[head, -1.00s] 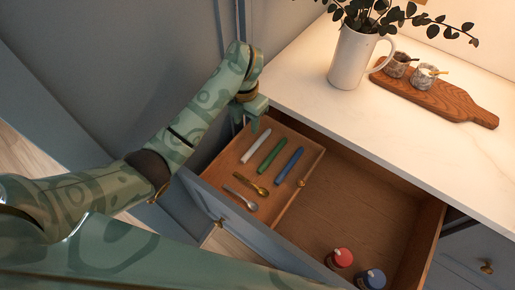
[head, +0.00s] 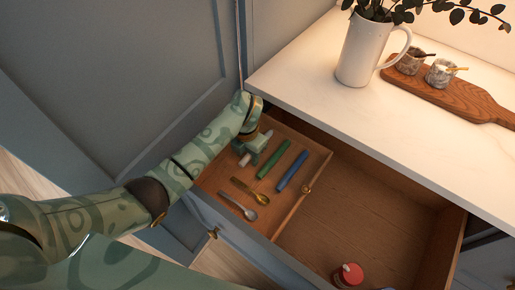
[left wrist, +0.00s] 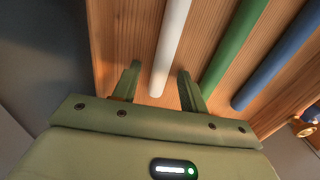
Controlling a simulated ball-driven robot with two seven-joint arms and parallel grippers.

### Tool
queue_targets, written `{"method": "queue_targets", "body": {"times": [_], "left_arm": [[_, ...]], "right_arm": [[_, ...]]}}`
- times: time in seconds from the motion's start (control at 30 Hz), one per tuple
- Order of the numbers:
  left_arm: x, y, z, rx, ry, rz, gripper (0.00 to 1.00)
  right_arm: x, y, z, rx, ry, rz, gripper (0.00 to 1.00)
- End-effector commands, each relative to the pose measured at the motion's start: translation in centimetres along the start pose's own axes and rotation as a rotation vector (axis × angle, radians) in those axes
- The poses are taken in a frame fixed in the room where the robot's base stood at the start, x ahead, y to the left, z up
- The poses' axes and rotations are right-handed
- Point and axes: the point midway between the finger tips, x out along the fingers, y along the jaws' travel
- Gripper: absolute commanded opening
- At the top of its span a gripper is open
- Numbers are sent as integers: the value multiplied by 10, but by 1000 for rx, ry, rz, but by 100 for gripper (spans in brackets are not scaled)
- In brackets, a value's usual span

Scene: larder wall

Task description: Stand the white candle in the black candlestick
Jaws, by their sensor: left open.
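The white candle (head: 244,161) lies in the left compartment of the open drawer, mostly hidden under my left gripper (head: 252,146) in the head view. In the left wrist view the white candle (left wrist: 172,40) runs up from between the open fingers of my left gripper (left wrist: 159,72), with a gap to each finger. A green candle (head: 272,159) and a blue candle (head: 292,171) lie to its right. The green candle (left wrist: 228,50) is close beside the right finger in the left wrist view. I see no black candlestick. My right gripper is out of view.
A gold spoon (head: 251,191) and a silver spoon (head: 238,206) lie in the same compartment. A red-topped jar (head: 348,276) stands in the drawer's large compartment (head: 370,215). On the white counter (head: 320,75) are a white jug (head: 371,50) and a wooden board (head: 455,98).

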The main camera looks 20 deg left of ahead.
Motion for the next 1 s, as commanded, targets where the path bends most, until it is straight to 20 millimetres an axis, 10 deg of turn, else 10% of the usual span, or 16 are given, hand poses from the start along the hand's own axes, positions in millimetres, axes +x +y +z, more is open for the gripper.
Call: {"method": "queue_targets", "body": {"times": [0.23, 0.4, 1.0], "left_arm": [[1, 0, 0, 0, -1, 1, 43], [1, 0, 0, 0, -1, 1, 0], [1, 0, 0, -1, -1, 1, 0]], "right_arm": [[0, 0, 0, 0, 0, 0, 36], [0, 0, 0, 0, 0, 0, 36], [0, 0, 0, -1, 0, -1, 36]]}}
